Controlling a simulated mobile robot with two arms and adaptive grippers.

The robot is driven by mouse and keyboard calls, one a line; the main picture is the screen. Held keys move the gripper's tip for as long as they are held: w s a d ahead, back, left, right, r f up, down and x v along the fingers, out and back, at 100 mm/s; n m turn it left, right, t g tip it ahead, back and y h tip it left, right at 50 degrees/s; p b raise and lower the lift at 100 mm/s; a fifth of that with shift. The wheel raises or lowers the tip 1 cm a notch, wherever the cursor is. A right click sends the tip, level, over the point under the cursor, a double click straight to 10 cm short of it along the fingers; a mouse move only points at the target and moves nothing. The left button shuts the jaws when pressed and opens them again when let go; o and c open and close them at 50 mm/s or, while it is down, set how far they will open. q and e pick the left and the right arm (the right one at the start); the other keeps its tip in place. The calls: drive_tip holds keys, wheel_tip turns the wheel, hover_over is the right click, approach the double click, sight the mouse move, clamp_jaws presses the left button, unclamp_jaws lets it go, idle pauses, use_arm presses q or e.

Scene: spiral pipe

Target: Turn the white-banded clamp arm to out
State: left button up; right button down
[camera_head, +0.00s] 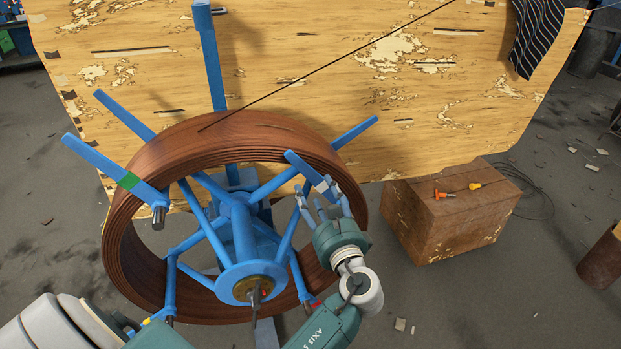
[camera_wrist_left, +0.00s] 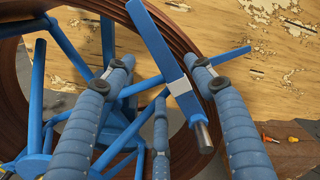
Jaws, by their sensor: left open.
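The white-banded clamp arm (camera_head: 302,166) is a blue bar on the right front of the blue reel (camera_head: 240,235), slanting down to the right across the brown coil (camera_head: 130,245). In the left wrist view the bar (camera_wrist_left: 155,42) carries a white band (camera_wrist_left: 180,86) and ends in a grey peg (camera_wrist_left: 204,137). My left gripper (camera_head: 321,194) is open, its fingers around the banded part of the bar. In the left wrist view the gripper (camera_wrist_left: 163,75) has fingers on both sides of the bar; contact cannot be told. My right gripper is not in view.
A green-banded clamp arm (camera_head: 98,160) sticks out at the upper left of the coil. A red-banded one (camera_head: 302,285) is at the lower right. A rusty box (camera_head: 450,215) with two small tools stands to the right. A worn yellow panel (camera_head: 300,60) stands behind.

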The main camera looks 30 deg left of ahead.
sight(308, 177)
use_arm(q)
drive_tip(key=x, duration=0.5)
drive_tip(key=shift+p, duration=0.35)
clamp_jaws()
drive_tip(key=shift+a, duration=0.1)
